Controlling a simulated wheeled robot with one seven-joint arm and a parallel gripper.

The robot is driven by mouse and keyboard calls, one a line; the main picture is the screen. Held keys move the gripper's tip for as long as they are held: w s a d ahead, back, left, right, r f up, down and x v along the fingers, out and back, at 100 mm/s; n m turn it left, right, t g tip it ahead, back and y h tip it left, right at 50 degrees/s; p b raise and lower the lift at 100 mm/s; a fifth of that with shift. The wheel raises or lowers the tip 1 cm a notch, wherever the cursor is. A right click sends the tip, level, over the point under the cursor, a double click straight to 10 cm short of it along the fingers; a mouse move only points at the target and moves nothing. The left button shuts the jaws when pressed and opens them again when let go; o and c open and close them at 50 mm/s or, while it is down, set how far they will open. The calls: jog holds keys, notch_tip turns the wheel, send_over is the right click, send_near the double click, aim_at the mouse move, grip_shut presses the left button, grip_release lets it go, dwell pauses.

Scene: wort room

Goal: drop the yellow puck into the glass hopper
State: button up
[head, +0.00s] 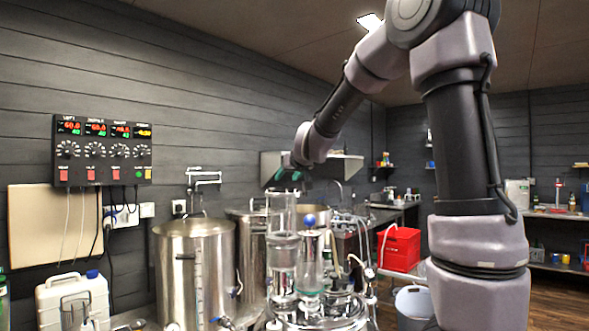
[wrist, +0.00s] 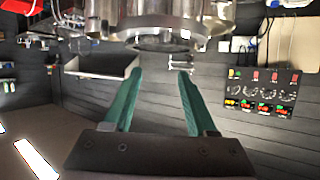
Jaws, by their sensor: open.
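A clear glass column (head: 282,211), which looks like the glass hopper, stands upright above the steel vessel at the lower middle of the head view. My gripper (head: 283,177) is just above its open top in the head view. In the wrist view the two green fingers of my gripper (wrist: 159,77) are spread apart, with nothing between them. I cannot make out the yellow puck in either view; whether it is inside the glass is not clear.
A glass piece with a blue ball (head: 309,221) stands close right of the column. Large steel kettles (head: 190,265) stand to the left. A control panel (head: 103,150) hangs on the wall. A red crate (head: 399,249) is at the right.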

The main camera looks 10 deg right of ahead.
jog(key=v, duration=0.8)
dwell(0.8)
jog(key=s+a+g+y, duration=0.15)
jog(key=s+y, duration=0.25)
jog(key=s, duration=1)
jog(key=s+d+f+m+g+h, duration=0.1)
jog(key=s+d+f+m+g, duration=0.1)
jog(key=s+f, duration=0.3)
jog(key=s+d+f+m+g+h, duration=0.2)
jog(key=s+d+f+m+g, duration=0.1)
jog(key=s, duration=0.6)
notch_tip(320, 180, down, 2)
jog(key=shift+s+d+f, duration=0.15)
jog(key=shift+s+d, duration=0.05)
jog(key=shift+d, duration=0.3)
